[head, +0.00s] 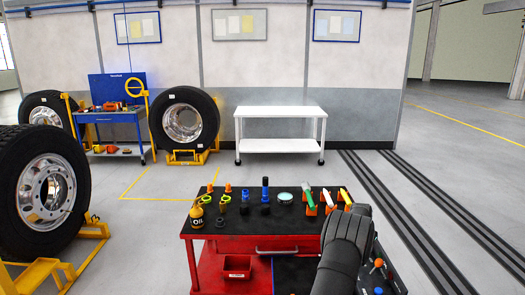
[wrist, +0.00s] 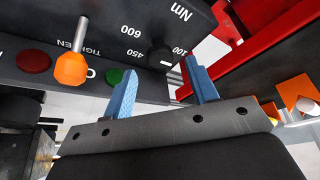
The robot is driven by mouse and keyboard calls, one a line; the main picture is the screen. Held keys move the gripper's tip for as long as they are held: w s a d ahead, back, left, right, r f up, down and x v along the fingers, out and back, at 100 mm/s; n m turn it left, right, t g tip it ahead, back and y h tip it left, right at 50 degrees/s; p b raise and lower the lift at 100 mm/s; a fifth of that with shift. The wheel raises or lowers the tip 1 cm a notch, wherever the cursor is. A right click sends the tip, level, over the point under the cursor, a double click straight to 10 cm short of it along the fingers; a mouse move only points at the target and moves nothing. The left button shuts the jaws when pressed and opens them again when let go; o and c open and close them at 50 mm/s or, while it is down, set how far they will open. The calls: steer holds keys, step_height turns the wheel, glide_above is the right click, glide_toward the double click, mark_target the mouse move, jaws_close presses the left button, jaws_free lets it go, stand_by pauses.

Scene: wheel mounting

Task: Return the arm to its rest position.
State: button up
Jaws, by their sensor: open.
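My arm (head: 345,245) reaches in from the bottom right of the head view, dark and bulky, over the right end of the red tool cart (head: 215,233). Its gripper end is not clear there. In the wrist view my gripper (wrist: 160,66) has two blue fingers set wide apart, with nothing between them. Beyond the fingers is a dark control panel (wrist: 110,20) with torque numbers, a lever with an orange knob (wrist: 71,68), a red button (wrist: 33,62) and a green button (wrist: 115,77).
Large wheels (head: 45,190) stand at the left on yellow stands. A white table (head: 280,112) and blue workbench (head: 108,117) stand behind. Floor between cart and table is clear.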

steer(key=v, duration=1.4)
steer(key=x, duration=1.7)
steer(key=shift+f, duration=0.2)
steer(key=shift+w+r+m+h, duration=0.1)
steer(key=shift+m+h, duration=0.2)
steer(key=shift+m, duration=0.3)
steer(key=s+a+r+n, duration=0.1)
steer(key=s+r, duration=0.1)
steer(key=r, duration=0.5)
steer(key=s+a+r+n+y, duration=0.1)
steer(key=s+r+n, duration=0.1)
steer(key=r, duration=0.6)
steer(key=shift+r+n+g, duration=0.25)
steer(key=shift+n+g, duration=0.05)
